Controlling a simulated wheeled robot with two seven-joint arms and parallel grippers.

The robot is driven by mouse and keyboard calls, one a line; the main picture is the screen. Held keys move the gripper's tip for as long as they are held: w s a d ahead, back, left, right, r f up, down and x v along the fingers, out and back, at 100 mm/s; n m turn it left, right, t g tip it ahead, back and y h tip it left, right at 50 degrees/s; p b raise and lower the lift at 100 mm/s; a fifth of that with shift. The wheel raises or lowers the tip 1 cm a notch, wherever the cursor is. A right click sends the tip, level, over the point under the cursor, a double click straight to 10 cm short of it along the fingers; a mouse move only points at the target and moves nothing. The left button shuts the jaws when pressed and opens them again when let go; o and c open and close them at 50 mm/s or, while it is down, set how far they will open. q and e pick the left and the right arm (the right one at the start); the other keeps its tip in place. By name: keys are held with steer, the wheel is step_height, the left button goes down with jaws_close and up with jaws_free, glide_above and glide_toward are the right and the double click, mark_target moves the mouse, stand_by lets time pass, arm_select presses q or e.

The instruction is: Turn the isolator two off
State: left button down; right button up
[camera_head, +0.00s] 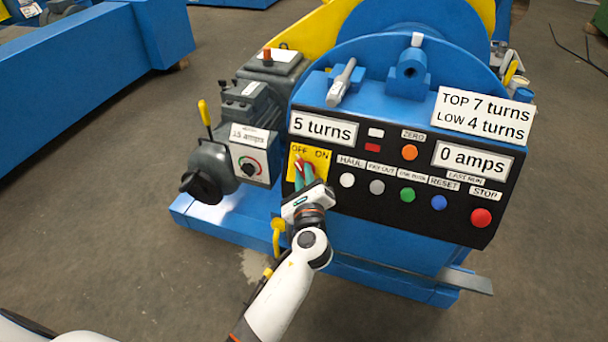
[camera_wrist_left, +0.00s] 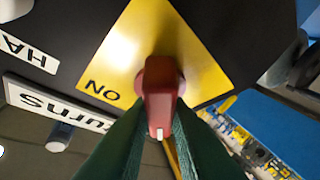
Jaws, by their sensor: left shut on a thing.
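The isolator has a red handle (camera_head: 299,161) on a yellow plate (camera_head: 321,158) marked OFF and ON, at the left of the black control panel. My left gripper (camera_head: 304,176) reaches up to it from below, with its green fingers on the handle. In the left wrist view the red handle (camera_wrist_left: 159,85) sits between the two green fingers (camera_wrist_left: 160,115), which are shut on it. Its white-marked end points down in that view. ON shows on the plate (camera_wrist_left: 200,60) to its left; OFF is hidden there. My right gripper is not in view.
The panel (camera_head: 350,190) has several buttons right of the isolator, including a red stop button (camera_head: 481,217). Displays read 5 turns (camera_head: 323,128) and 0 amps (camera_head: 473,160). A grey motor unit with a dial (camera_head: 250,166) and black knob stands left. Floor (camera_head: 100,230) is clear at left.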

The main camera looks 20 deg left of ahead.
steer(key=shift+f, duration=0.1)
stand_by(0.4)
arm_select(q)
steer(key=c, duration=1.6)
jaws_free()
steer(key=shift+o, duration=1.2)
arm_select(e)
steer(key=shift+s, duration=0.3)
arm_select(q)
steer(key=v, duration=1.2)
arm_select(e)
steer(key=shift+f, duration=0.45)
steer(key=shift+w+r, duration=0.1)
